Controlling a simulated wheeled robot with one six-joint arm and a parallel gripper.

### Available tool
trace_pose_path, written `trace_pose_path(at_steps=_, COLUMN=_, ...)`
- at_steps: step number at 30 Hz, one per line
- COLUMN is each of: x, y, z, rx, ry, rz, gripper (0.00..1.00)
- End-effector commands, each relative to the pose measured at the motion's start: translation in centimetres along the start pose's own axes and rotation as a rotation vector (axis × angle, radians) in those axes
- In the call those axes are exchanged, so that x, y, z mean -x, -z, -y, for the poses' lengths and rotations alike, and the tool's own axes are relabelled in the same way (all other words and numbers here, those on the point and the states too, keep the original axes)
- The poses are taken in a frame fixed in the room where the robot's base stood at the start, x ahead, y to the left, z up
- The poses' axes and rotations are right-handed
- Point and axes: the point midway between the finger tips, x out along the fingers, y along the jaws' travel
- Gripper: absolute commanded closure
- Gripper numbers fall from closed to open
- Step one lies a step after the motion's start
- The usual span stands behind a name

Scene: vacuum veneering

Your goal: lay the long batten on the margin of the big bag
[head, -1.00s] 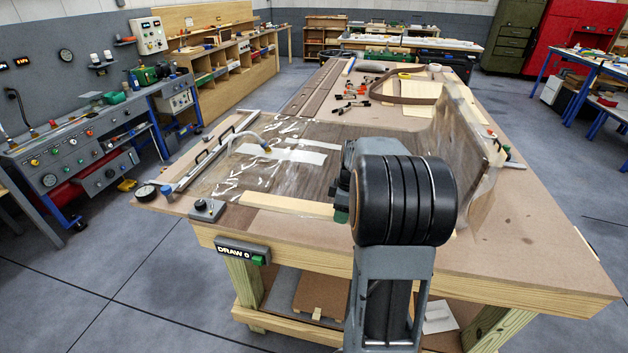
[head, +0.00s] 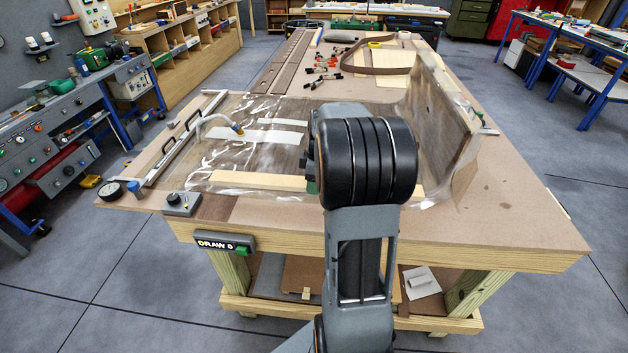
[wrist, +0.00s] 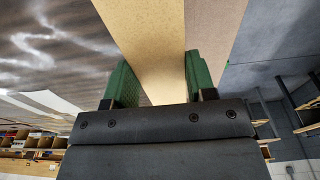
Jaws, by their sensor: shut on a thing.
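The long batten is a pale, straight wooden strip (head: 258,181) running left to right over the near margin of the big bag. The big bag (head: 262,106) is clear, wrinkled film on the bench, with brown veneer and white strips showing in it. My gripper is mostly hidden behind my arm in the head view; one green finger shows. In the wrist view my gripper (wrist: 160,75) has its green fingers on either side of the batten (wrist: 150,35), shut on it. I cannot tell whether the batten touches the film.
A folded-up film flap with a board (head: 445,110) stands at the bag's right. A metal bar with black handles (head: 180,140) lies along its left side. A dial gauge (head: 112,191) and a small control box (head: 181,203) sit at the front left. The bench's front right is bare.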

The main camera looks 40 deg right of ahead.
Motion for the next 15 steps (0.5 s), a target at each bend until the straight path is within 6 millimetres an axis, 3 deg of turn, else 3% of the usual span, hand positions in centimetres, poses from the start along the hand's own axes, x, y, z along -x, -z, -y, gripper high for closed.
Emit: trace_pose_path(at_steps=15, x=-3.1, y=-0.3, z=0.0, rx=0.002, ry=-0.001, rz=0.000, gripper=0.86)
